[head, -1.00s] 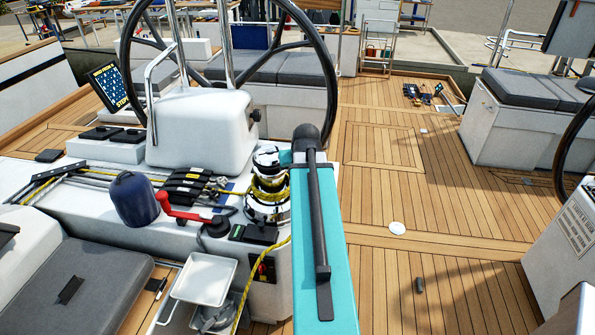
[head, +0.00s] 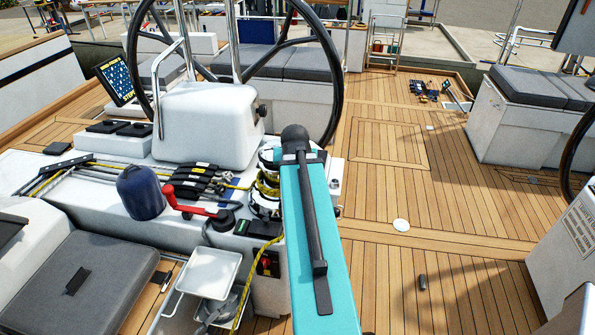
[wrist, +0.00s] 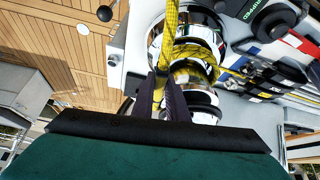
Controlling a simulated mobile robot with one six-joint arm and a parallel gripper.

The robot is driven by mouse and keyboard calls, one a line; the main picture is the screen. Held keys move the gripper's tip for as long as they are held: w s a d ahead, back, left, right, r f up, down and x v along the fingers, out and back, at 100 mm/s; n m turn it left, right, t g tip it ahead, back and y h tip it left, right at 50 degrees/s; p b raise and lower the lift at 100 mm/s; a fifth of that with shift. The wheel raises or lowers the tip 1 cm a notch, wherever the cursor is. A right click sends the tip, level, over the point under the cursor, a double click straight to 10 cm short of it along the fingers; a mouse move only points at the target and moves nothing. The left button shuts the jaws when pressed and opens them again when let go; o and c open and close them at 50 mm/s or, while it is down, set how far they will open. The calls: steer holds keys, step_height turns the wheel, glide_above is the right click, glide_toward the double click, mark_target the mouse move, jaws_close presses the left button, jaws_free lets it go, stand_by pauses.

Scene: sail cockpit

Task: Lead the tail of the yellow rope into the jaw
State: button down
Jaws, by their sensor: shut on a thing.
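The chrome winch (head: 264,204) with yellow rope turns around it stands on the white console, its right side and top largely hidden by my teal arm in the head view. The wrist view shows the winch (wrist: 205,38) close up, turned round, with the yellow rope (wrist: 170,28) running beside it to my gripper (wrist: 166,88). My gripper's dark fingers are shut on the rope right beside the winch. The tail (head: 244,285) hangs down the console front in the head view. The jaw on the winch top is not clearly distinguishable.
A red-handled lever (head: 190,205), a dark blue capped winch (head: 140,192) and black rope clutches (head: 200,180) sit left of the winch. A white tray (head: 210,272) stands below. The steering wheel (head: 325,100) rises behind. The teak deck (head: 385,270) to the right is mostly open.

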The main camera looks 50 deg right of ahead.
steer(key=shift+a, duration=0.1)
steer(key=shift+w+a+m+g+h, duration=0.2)
steer(key=shift+a+m+g, duration=0.05)
steer(key=shift+a+m, duration=0.35)
steer(key=shift+w+a+m+g+h, duration=0.15)
steer(key=shift+a+m+g+h, duration=0.1)
steer(key=shift+a+m, duration=0.3)
steer(key=c, duration=1.2)
jaws_free()
steer(key=shift+r+p, duration=3.05)
steer(key=shift+r, duration=1.45)
